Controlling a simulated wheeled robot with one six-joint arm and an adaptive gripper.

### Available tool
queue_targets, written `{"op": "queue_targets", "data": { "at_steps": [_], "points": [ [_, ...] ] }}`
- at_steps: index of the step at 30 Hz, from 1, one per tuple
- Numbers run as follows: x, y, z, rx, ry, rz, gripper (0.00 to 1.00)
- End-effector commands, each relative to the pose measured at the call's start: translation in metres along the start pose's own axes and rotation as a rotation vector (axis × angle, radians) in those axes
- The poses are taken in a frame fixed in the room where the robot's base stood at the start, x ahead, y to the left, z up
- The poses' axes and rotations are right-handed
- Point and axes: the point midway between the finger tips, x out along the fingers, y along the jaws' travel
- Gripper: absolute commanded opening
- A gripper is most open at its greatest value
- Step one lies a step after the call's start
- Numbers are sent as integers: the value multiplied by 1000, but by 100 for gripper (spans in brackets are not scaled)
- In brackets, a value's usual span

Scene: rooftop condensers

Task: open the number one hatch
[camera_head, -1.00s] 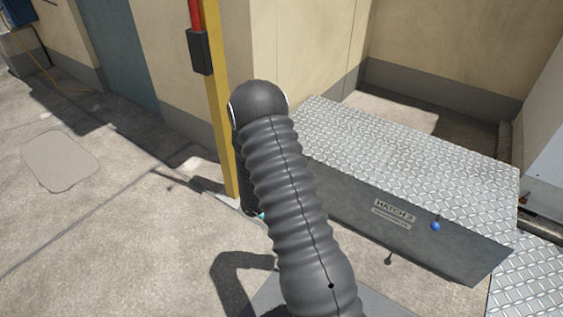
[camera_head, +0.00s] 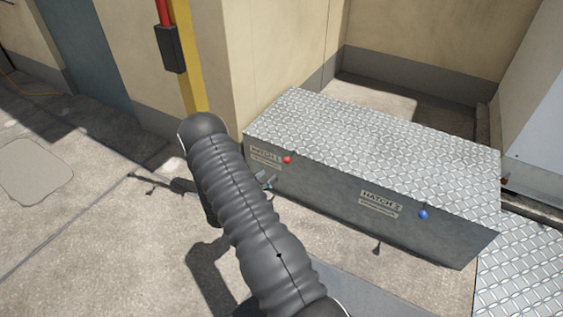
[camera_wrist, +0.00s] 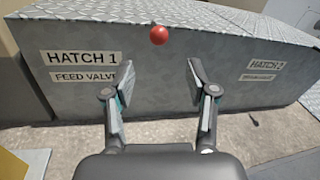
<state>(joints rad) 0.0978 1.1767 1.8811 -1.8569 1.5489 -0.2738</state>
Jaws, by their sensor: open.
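The number one hatch (camera_head: 290,118) is the left part of a long grey metal box with a tread-plate top. Its front is labelled "HATCH 1 FEED VALVE" (camera_wrist: 83,66). A red ball knob (camera_head: 287,160) sits on the front near the top edge, also seen in the wrist view (camera_wrist: 158,35). The lid looks shut. My gripper (camera_wrist: 155,85) is open and empty in front of this face, its fingers spread left and right below the knob, not touching it. In the head view, my gripper (camera_head: 266,181) is partly hidden by my arm.
Hatch 2 (camera_head: 425,165) is the right part of the box, with a blue ball knob (camera_head: 423,214). A yellow post (camera_head: 188,65) stands left of the box by the beige wall (camera_head: 280,50). The concrete floor (camera_head: 80,230) at left is clear.

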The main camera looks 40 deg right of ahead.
Motion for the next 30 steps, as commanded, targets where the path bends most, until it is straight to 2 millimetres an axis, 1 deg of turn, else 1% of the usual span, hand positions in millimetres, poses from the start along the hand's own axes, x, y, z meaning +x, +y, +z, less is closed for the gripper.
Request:
{"op": "queue_targets", "data": {
  "at_steps": [1, 3, 12, 18, 24, 30],
  "points": [
    [10, -2, 0, 1, 1, -5, 57],
    [22, -1, 0, 1, 2, -4, 57],
    [73, 3, 0, 1, 0, 5, 57],
    [100, 4, 1, 1, -1, 8, 57],
    [113, 4, 0, 1, 0, 9, 57],
    [115, 4, 0, 1, 0, 8, 57]
  ]
}}
